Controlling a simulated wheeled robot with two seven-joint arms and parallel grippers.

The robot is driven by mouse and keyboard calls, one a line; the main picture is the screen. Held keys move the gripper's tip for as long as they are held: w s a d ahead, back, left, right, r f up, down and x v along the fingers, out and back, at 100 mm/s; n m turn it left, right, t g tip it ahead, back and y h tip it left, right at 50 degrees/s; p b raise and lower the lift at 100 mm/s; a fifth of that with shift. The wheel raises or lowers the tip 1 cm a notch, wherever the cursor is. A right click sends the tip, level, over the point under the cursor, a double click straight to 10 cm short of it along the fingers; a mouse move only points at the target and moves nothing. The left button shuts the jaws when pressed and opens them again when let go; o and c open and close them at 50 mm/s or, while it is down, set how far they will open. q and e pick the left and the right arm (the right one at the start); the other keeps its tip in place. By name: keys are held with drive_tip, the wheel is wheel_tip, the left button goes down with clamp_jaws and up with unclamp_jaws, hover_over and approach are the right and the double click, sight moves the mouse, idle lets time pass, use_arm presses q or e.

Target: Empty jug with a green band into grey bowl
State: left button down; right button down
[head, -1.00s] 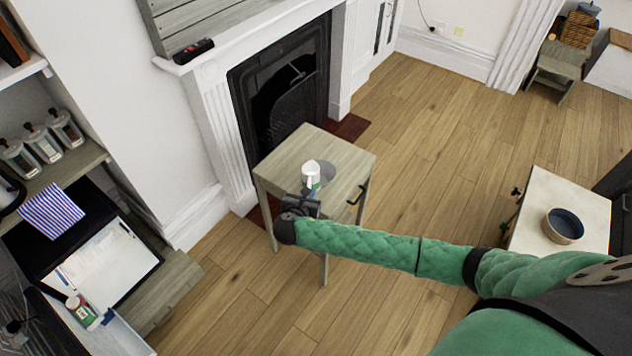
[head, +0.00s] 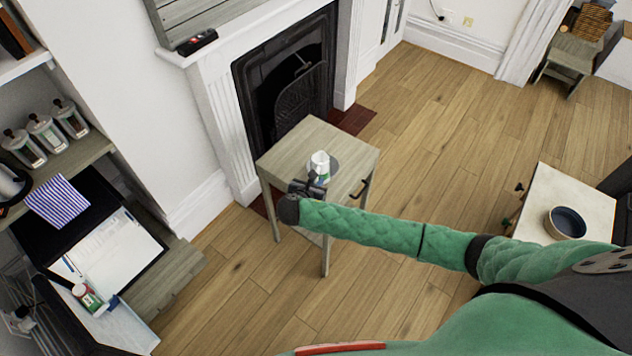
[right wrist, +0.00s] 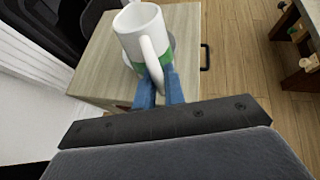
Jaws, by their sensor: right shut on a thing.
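The jug (head: 319,165) is white with a green band low on its side. It is at the small wooden table in front of the fireplace, and looks roughly upright. The right wrist view shows the jug (right wrist: 140,32) close up, its handle towards me. My right gripper (head: 314,184) is shut on the handle; its blue fingers (right wrist: 160,88) show below the jug. I cannot tell whether its base touches the table. The bowl (head: 566,223), dark grey-blue inside with a tan outside, stands on the pale-topped table at the right. My left gripper is not in view.
The small wooden table (head: 285,157) has a grey round patch (head: 334,169) by the jug. The pale-topped table (head: 545,188) stands apart at the right, with open floor (head: 440,150) between. My right arm reaches across this gap. The fireplace (head: 290,80) is behind.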

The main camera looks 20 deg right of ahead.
drive_tip(key=shift+s+r+g+p, duration=0.1)
drive_tip(key=shift+r+g+p, duration=0.25)
drive_tip(key=shift+r, duration=0.2)
drive_tip(key=shift+a+r+g+y+p, duration=0.1)
drive_tip(key=shift+r+g+y+p, duration=0.4)
drive_tip(key=shift+r+g+y, duration=0.6)
drive_tip(key=shift+r+g, duration=0.1)
drive_tip(key=shift+g, duration=0.35)
drive_tip(key=shift+w+r+n+g+y, duration=0.2)
drive_tip(key=shift+n+g+y, duration=0.1)
drive_tip(key=shift+g, duration=0.3)
drive_tip(key=shift+w+d+f+g+y, duration=0.15)
drive_tip(key=shift+f+g+y, duration=0.1)
drive_tip(key=shift+f+g, duration=0.15)
drive_tip(key=shift+w+d+f+g+y, duration=0.15)
drive_tip(key=shift+f+g+y, duration=0.1)
drive_tip(key=shift+g, duration=0.25)
drive_tip(key=shift+w+d+g+y, duration=0.15)
drive_tip(key=shift+w+g+y, duration=0.2)
drive_tip(key=shift+g, duration=0.35)
drive_tip(key=shift+w+r, duration=0.1)
